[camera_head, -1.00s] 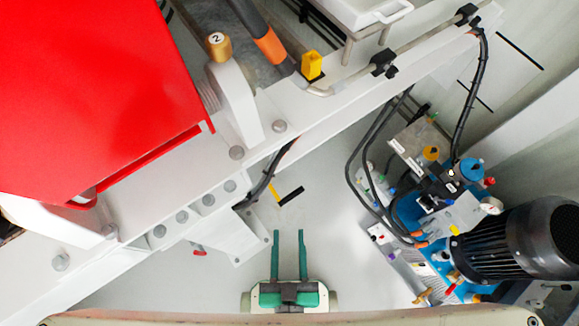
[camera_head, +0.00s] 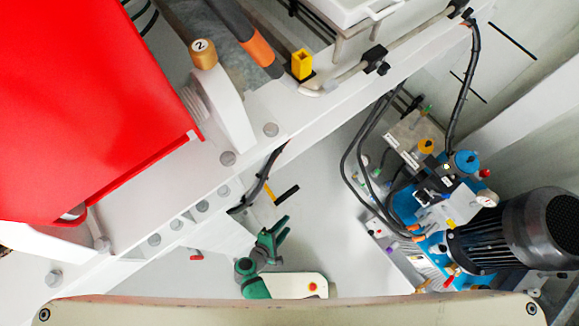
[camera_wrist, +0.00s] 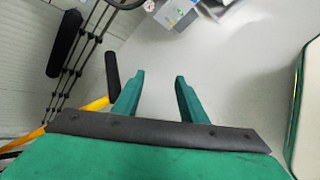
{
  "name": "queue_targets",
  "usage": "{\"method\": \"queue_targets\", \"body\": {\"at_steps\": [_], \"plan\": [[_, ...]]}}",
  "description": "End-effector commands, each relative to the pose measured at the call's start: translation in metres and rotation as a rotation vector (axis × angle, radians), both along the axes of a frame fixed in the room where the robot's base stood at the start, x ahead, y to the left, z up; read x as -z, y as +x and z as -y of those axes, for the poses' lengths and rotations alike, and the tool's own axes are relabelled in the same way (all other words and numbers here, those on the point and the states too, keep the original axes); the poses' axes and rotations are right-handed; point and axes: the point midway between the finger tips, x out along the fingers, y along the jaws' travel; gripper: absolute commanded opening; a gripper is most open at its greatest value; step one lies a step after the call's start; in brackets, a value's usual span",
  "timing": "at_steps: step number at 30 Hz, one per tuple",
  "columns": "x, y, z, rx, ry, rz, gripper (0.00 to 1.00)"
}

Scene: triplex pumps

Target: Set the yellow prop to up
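A thin yellow bar (camera_head: 269,191) with a black grip (camera_head: 287,195) shows beside the white beam; I take it for the yellow prop. In the wrist view the yellow bar (camera_wrist: 95,105) rises toward its upright black grip (camera_wrist: 112,72), left of my fingers. A small yellow block (camera_head: 302,65) also stands on the beam. My green gripper (camera_head: 283,227) is just below the black grip in the head view. In the wrist view my gripper (camera_wrist: 156,82) has its two fingers apart with nothing between them. The bar's lower end is hidden.
The white beam (camera_head: 320,105) crosses diagonally, with a red housing (camera_head: 90,100) at left. A black hose (camera_head: 262,180) hangs close to the bar. A blue pump unit with a dark motor (camera_head: 515,235) stands at right. Pale floor (camera_head: 330,220) lies clear between.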

Motion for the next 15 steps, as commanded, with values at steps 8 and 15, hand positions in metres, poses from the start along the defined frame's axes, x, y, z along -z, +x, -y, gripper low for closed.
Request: {"method": "queue_targets", "body": {"at_steps": [8,15], "plan": [[-0.034,0.062,-0.008,-0.078,-0.361,0.106,0.39],[-0.037,0.073,-0.016,-0.107,-0.419,0.106,0.39]]}}
